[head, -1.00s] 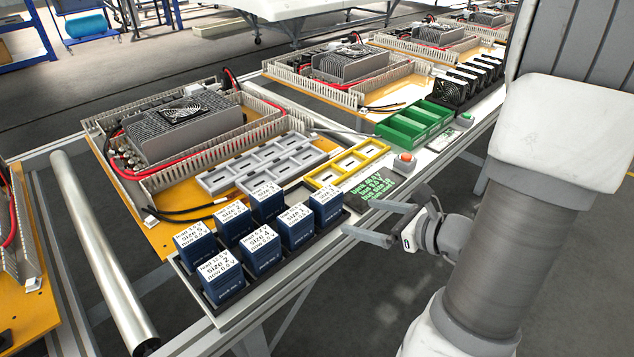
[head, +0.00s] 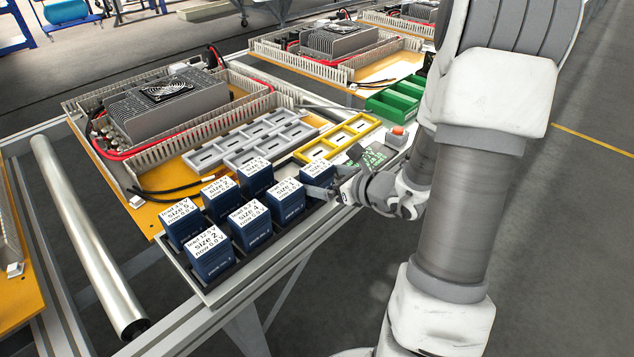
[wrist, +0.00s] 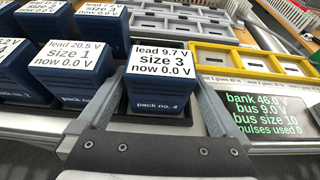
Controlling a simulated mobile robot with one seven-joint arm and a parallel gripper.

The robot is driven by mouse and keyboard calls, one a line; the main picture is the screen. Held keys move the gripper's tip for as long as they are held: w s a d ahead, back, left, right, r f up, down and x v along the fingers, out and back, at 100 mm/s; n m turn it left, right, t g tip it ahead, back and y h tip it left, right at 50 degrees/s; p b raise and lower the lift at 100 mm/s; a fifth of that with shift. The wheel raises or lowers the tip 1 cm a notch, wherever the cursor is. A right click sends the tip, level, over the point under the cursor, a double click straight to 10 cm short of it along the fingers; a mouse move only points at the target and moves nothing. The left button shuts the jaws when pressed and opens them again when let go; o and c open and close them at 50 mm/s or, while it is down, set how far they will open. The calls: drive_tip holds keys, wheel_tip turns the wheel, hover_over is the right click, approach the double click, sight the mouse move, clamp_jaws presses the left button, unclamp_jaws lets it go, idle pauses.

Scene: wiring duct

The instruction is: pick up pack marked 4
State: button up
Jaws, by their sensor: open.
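The pack marked 4 (wrist: 160,84) is a dark blue block. Its white top label reads lead 9.7 V, size 3, now 0.0 V, and "pack no. 4" is on its near face. It stands upright in the dark tray (head: 222,277) at the right end of the near row, and shows in the head view (head: 317,172) partly behind my fingers. My gripper (head: 332,180) is open, with one finger on each side of this pack in the wrist view. I cannot tell whether the fingers touch it.
Several similar blue packs stand close by in the tray, including a size 1 pack (wrist: 70,75) just left. Behind are a grey slotted tray (head: 250,142) and a yellow one (head: 340,138). A green text display (wrist: 265,118) lies to the right.

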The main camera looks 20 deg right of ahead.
drive_tip(key=x, duration=0.4)
drive_tip(key=shift+a+b, duration=0.1)
drive_tip(key=shift+b, duration=0.25)
drive_tip(key=c, duration=1.4)
